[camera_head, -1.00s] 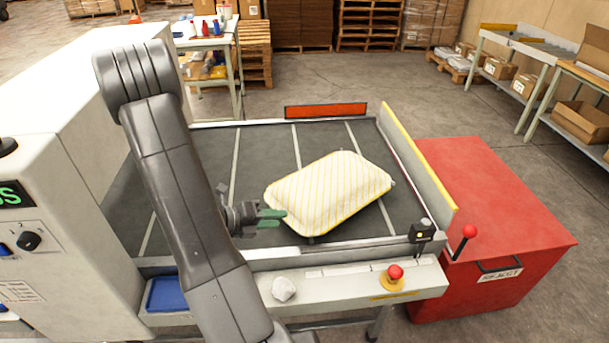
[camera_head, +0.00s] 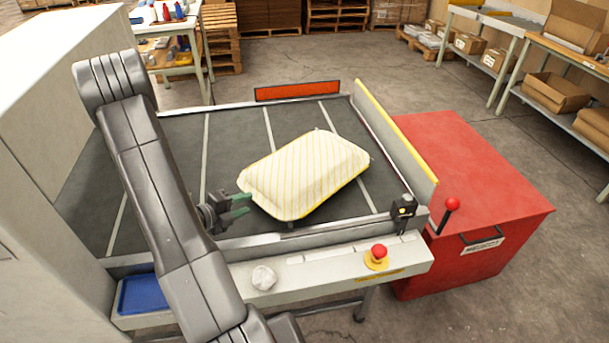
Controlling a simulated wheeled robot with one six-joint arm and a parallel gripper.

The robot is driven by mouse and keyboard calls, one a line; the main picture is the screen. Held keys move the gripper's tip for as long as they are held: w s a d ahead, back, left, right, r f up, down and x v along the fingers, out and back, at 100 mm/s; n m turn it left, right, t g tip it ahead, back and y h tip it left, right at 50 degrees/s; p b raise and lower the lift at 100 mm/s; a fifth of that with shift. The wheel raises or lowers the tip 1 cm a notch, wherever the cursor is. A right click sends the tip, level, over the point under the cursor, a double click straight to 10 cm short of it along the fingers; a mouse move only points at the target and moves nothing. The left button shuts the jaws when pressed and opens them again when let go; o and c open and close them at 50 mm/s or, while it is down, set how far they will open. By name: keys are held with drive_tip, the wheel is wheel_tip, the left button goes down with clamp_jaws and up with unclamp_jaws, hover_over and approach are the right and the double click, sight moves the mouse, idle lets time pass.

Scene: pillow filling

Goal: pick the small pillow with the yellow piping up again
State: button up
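The small pillow (camera_head: 306,174) is cream with yellow stripes and yellow piping along its edge. It lies flat and slightly turned on the dark conveyor bed, right of the middle. My gripper (camera_head: 240,204) is at the pillow's left end, low over the bed. Its two green-tipped fingers are spread apart and point right toward the pillow's near left corner. I cannot tell whether they touch the pillow. Nothing is visibly held.
A grey end wall with a yellow top (camera_head: 397,130) bounds the bed on the right; the red reject bin (camera_head: 480,165) stands beyond it. The front rail carries a red stop button (camera_head: 378,252), a small black sensor (camera_head: 403,208) and a crumpled white lump (camera_head: 263,277). A blue tray (camera_head: 143,294) sits front left.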

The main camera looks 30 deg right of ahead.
sight(258, 200)
drive_tip(key=shift+b+x, duration=0.9)
drive_tip(key=shift+x, duration=2.05)
drive_tip(key=shift+a+f, duration=0.1)
drive_tip(key=shift+f, duration=0.05)
drive_tip(key=shift+s, duration=0.1)
clamp_jaws()
drive_tip(key=shift+f, duration=0.1)
